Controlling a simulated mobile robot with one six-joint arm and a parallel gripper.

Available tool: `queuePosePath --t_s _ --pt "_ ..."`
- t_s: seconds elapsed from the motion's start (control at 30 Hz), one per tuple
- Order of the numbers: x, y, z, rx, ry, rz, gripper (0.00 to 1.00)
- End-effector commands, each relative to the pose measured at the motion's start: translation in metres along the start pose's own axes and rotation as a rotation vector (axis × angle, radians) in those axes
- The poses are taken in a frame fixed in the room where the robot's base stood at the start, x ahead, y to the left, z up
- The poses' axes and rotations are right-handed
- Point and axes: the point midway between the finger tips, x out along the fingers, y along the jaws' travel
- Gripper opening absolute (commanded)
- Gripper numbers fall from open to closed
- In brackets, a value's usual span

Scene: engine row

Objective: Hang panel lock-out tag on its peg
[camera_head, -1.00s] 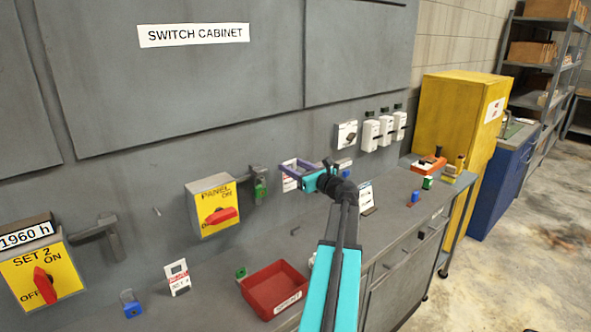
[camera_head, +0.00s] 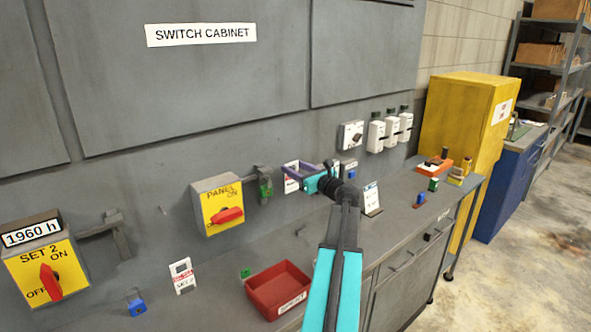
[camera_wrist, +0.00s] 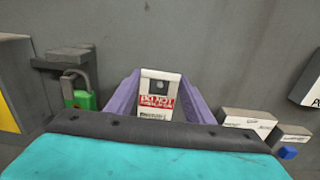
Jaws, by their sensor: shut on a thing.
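The lock-out tag (camera_head: 291,184) is a white card with a red "DO NOT" band. My gripper (camera_head: 298,168), with purple fingers, is shut on it near the cabinet wall, right of the panel switch. In the wrist view the tag (camera_wrist: 156,92) is upright between the fingers, its lower part hidden by the gripper body. The yellow panel switch (camera_head: 211,196) has a red handle. A green padlock (camera_head: 265,189) hangs on the hasp beside it. A small peg (camera_head: 163,210) sticks out of the wall left of the panel switch.
Below are a red tray (camera_head: 262,300), a second tag (camera_head: 183,277) and a blue padlock (camera_head: 137,307) on the bench. The SET 2 switch (camera_head: 45,270) is at far left. White boxes (camera_head: 376,135) are on the wall to the right. Wall between the switches is mostly clear.

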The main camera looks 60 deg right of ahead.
Motion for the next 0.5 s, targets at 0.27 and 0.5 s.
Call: queuePosePath --t_s 0.27,0.5 --pt "-0.0001 0.0000 -0.0001 0.000 0.000 0.000 0.16" --pt "-0.0001 0.0000 -0.0001 0.000 0.000 0.000 0.68"
